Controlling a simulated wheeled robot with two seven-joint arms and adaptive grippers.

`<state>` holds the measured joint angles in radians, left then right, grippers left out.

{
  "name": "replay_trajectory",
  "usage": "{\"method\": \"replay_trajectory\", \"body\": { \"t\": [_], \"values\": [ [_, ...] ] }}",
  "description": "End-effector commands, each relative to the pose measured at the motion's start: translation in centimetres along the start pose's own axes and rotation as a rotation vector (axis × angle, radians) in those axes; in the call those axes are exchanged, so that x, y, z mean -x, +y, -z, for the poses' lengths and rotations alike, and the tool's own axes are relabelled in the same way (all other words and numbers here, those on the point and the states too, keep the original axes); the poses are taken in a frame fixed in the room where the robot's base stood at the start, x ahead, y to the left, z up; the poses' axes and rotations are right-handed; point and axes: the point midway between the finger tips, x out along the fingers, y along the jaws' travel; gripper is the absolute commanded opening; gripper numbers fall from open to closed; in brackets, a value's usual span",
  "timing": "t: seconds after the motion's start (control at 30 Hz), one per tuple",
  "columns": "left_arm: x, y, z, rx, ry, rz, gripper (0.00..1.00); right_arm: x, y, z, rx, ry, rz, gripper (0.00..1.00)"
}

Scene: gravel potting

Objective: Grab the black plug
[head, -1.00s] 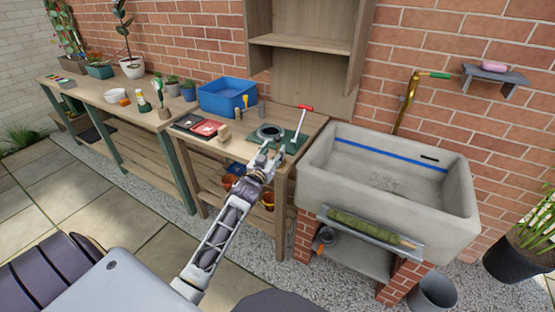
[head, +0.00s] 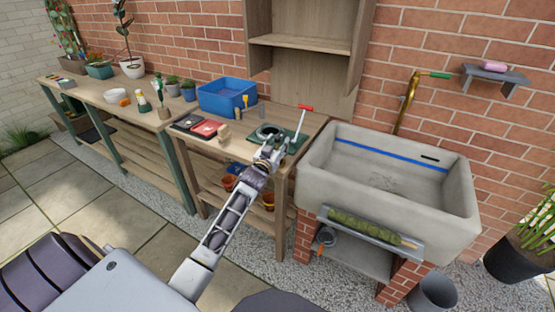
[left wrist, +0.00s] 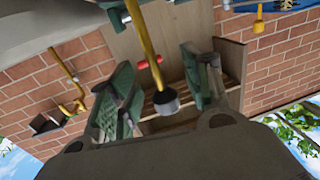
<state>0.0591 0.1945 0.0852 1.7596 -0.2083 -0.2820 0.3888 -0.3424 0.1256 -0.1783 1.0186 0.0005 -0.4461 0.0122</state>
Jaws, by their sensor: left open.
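A dark cylinder, which looks like the black plug (left wrist: 166,103), sits at the end of a yellow rod (left wrist: 146,45) and appears between the fingers, with gaps on both sides. I see no clear contact. I cannot make out the plug in the head view. My right gripper is not in view.
The stone sink (head: 390,190) is close on the right.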

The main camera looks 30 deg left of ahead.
Motion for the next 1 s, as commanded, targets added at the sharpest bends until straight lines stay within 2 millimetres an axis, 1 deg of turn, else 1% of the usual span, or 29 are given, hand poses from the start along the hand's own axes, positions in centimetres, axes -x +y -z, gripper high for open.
{"method": "replay_trajectory", "body": {
  "t": [0.23, 0.27, 0.63, 1.0],
  "values": [
    [0.02, -0.01, -0.01, 0.000, 0.000, 0.000, 0.49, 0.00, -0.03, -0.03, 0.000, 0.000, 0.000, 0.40],
    [0.02, -0.01, 0.00, 0.000, 0.000, 0.000, 0.48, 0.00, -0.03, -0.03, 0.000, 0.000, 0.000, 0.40],
    [0.02, 0.00, -0.01, 0.000, 0.000, 0.000, 0.00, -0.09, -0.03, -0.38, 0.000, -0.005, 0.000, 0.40],
    [0.02, -0.01, 0.09, 0.000, 0.001, 0.000, 0.00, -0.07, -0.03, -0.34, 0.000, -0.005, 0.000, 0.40]
  ]
}}
